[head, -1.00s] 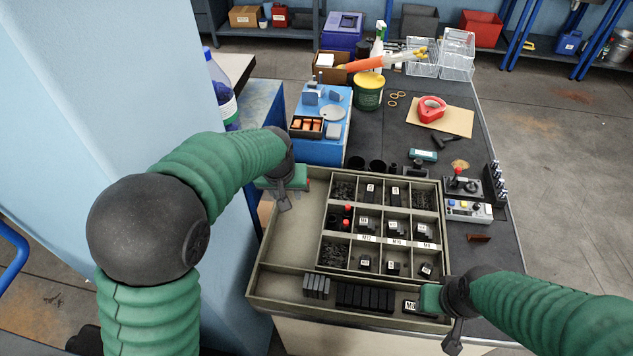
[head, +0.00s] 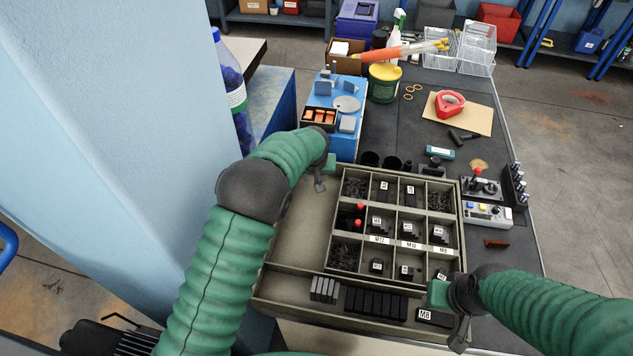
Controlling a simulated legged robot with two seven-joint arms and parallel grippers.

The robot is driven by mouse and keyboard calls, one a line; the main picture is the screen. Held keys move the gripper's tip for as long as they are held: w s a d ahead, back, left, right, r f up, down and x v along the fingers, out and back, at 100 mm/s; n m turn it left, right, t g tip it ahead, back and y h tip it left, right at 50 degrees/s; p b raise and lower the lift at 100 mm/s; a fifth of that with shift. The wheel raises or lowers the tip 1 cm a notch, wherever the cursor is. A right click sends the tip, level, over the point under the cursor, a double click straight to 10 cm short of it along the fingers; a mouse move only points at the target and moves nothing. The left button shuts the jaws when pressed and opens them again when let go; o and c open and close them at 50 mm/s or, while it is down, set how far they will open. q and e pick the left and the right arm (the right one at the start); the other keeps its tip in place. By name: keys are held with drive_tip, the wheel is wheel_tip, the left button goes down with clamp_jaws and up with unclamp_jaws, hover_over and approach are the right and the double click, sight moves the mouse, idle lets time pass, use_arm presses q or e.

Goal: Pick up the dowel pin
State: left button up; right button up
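I cannot pick out a dowel pin with certainty. Two small red-topped dark pieces (head: 358,214) stand in the left column of the sorting tray (head: 284,280). My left gripper (head: 324,173) hangs over the tray's back left part, near the corner of the blue stand. Its wrist hides most of the fingers, and I see nothing clearly held. My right gripper (head: 450,312) is at the tray's front right corner, beside the block marked M8 (head: 433,318). Its fingers are partly hidden, so its opening is unclear.
Several dark blocks (head: 376,303) and grey blocks (head: 325,290) lie in the tray's front channel. The blue stand (head: 342,148) with an orange-filled box is behind. A control box (head: 488,214) and a rust-brown piece (head: 497,243) lie right. The tray's left section is bare.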

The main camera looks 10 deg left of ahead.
use_arm(q)
drive_tip(key=x, duration=0.2)
drive_tip(key=shift+w+f, duration=0.15)
drive_tip(key=shift+f, duration=0.25)
drive_tip(key=shift+w+d+f, duration=0.2)
drive_tip(key=shift+d+r, duration=0.1)
drive_tip(key=shift+r, duration=0.05)
drive_tip(key=shift+c, duration=1.4)
drive_tip(key=shift+s, duration=0.1)
clamp_jaws()
